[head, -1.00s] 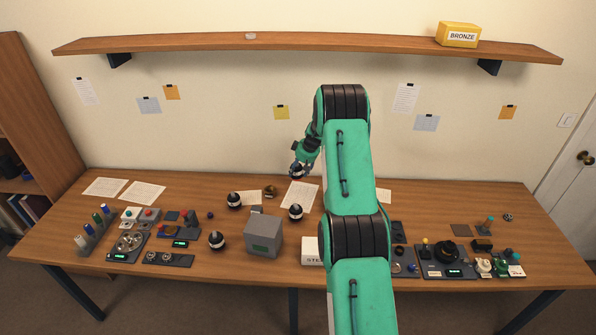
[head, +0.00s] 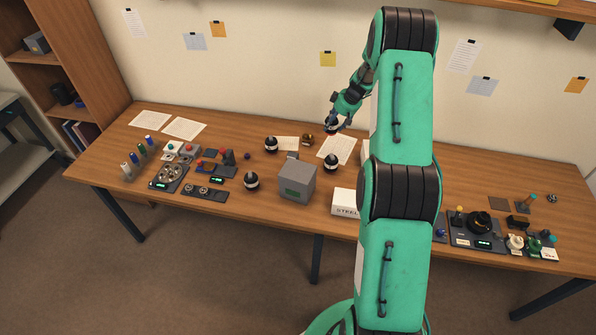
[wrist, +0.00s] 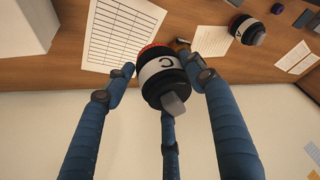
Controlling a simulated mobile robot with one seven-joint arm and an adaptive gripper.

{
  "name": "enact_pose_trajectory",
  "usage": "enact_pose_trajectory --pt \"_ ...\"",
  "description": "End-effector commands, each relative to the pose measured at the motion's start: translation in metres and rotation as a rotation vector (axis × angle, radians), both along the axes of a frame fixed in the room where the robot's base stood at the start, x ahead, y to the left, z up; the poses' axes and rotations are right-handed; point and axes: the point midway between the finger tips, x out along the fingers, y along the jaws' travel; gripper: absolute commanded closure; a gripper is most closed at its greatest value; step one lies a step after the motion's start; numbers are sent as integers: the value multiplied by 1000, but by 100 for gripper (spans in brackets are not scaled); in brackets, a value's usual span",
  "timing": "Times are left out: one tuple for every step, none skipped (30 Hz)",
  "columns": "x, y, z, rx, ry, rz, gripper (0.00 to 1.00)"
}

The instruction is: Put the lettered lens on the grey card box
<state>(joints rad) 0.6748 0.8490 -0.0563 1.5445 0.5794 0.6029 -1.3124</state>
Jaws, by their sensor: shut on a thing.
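My gripper (wrist: 162,72) is shut on a black lens (wrist: 160,70) with a white band marked C and a red ring at its far end. In the head view my gripper (head: 331,124) is small, near the table's back edge by a white sheet; how high it holds the lens is hard to tell. The grey card box (head: 297,181), with a green label on its front, stands on the table nearer the front. Its top looks bare. The lens in my gripper is apart from this box.
Black-and-white lenses stand around the box: one behind left (head: 271,145), one behind right (head: 331,162), one left (head: 251,181). A white box marked STEEL (head: 344,202) is at its right, partly behind my arm. A printed sheet (wrist: 120,35) lies near the gripper.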

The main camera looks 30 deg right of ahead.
Motion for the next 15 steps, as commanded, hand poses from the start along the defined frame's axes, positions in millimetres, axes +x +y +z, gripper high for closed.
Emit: enact_pose_trajectory --pt "-4 6 6 -1 -2 16 93" --pt "-7 10 7 -1 -1 27 93" --pt "-10 15 10 -1 -1 42 93" --pt "-13 19 12 -1 -1 53 93" --pt "-16 23 13 -1 -1 64 93" --pt "-19 28 16 -3 -3 78 93" --pt "-22 32 17 -1 -1 89 93" --pt "-25 36 19 -2 -1 100 93" --pt "-29 41 21 -1 -1 114 93" --pt "-32 45 22 -1 -1 125 93" --pt "-34 49 24 -1 -1 136 93" --pt "-38 54 26 -2 -2 151 93" --pt "-41 59 28 -2 -2 163 93" --pt "-44 63 29 -1 0 174 93" --pt "-49 68 31 -1 -1 190 93"
